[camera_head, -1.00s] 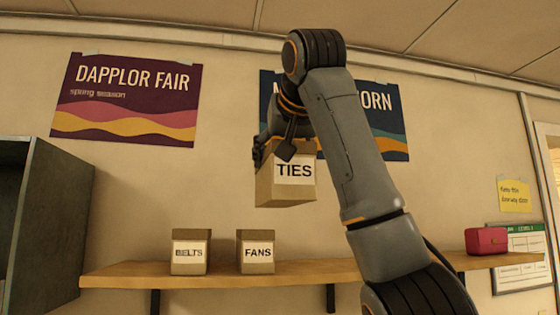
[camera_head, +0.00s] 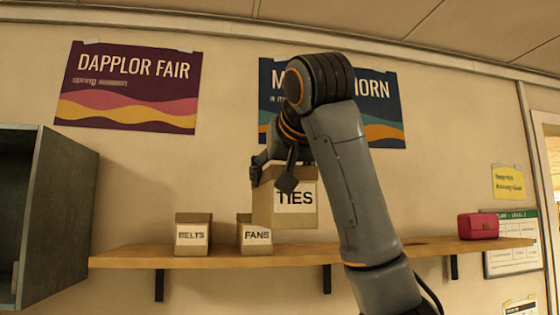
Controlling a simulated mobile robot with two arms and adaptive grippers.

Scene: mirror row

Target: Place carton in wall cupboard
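A cardboard carton (camera_head: 265,208) with a white TIES label hangs in the air in front of the wall shelf, roughly upright. My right gripper (camera_head: 278,176) is shut on its upper part; the fingers are partly hidden by the carton and wrist. The wall cupboard (camera_head: 68,215) is a dark grey-green box at the left edge, cut off by the picture. It stands well left of the held carton, and little of its inside shows. My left gripper is not in view.
A wooden shelf (camera_head: 130,260) carries a BELTS carton (camera_head: 193,218), a FANS carton (camera_head: 256,250) partly covered by the held carton, and a red case (camera_head: 478,226) at right. Shelf brackets hang below. Wall space between cupboard and BELTS carton is free.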

